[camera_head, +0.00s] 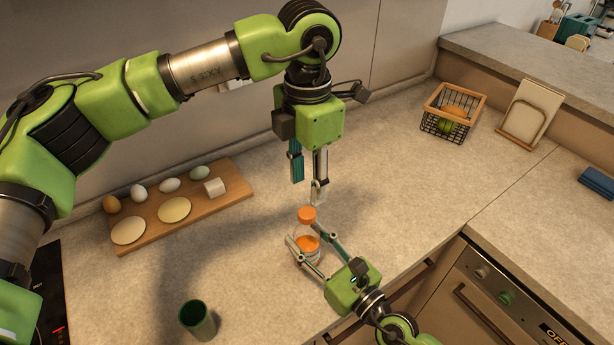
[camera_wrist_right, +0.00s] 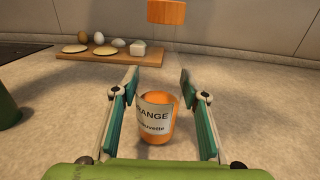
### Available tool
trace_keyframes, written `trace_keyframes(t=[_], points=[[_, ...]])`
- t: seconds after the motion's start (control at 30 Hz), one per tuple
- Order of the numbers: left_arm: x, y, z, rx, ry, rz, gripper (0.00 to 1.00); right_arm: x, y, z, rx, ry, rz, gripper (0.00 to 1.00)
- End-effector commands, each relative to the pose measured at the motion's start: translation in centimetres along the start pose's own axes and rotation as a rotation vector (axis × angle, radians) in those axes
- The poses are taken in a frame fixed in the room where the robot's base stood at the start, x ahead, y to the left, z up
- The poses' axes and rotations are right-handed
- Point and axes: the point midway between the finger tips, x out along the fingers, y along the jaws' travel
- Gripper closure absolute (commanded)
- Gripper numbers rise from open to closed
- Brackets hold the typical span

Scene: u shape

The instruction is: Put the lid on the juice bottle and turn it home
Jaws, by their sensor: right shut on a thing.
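The juice bottle (camera_head: 307,246) stands upright on the counter, with orange contents and a pale label. It also shows in the right wrist view (camera_wrist_right: 156,119), label towards me. My right gripper (camera_head: 304,250) is shut on it, one finger on each side. The orange lid (camera_head: 306,214) is above the bottle, level. In the right wrist view the lid (camera_wrist_right: 166,12) shows at the top edge, with a visible gap above the bottle's orange body. My left gripper (camera_head: 308,190) points down over the lid. Its fingers are apart and their tips appear just above the lid.
A wooden board (camera_head: 228,205) with eggs and pale round pieces lies to the left. A green cup (camera_head: 197,320) stands front left. A wire basket (camera_head: 453,111) and a rack with a board (camera_head: 527,112) stand back right. The counter right of the bottle is clear.

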Motion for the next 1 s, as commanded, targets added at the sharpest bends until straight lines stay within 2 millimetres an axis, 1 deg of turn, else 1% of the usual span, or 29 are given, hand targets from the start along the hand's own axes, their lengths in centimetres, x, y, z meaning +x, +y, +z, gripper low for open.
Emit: trace_keyframes(t=[0.1,0.2,0.3,0.47,0.77,0.87,1.0], points=[[-0.2,0.0,0.0,-0.182,-0.001,-0.001,0.63,0.0,0.0,0.0,0.001,0.000,0.000,1.00],[-0.2,0.0,0.0,-0.294,-0.001,-0.001,0.63,0.0,0.0,0.0,0.001,0.000,0.000,1.00],[-0.3,0.0,0.0,-0.365,0.000,-0.001,0.63,0.0,0.0,0.0,0.001,0.000,0.000,1.00],[-0.3,0.0,-0.1,-0.405,0.000,0.000,0.63,0.0,0.0,0.0,0.001,0.000,0.000,1.00],[-0.2,0.0,-0.1,-0.404,0.000,-0.001,0.63,0.0,0.0,0.0,0.001,0.000,0.000,1.00],[0.5,0.0,-0.1,-0.403,0.002,-0.001,0.63,0.0,0.0,0.0,0.001,0.000,0.000,1.00],[2.5,0.0,-0.1,-0.404,0.003,-0.002,0.63,0.0,0.0,0.0,0.001,0.000,0.000,1.00]])
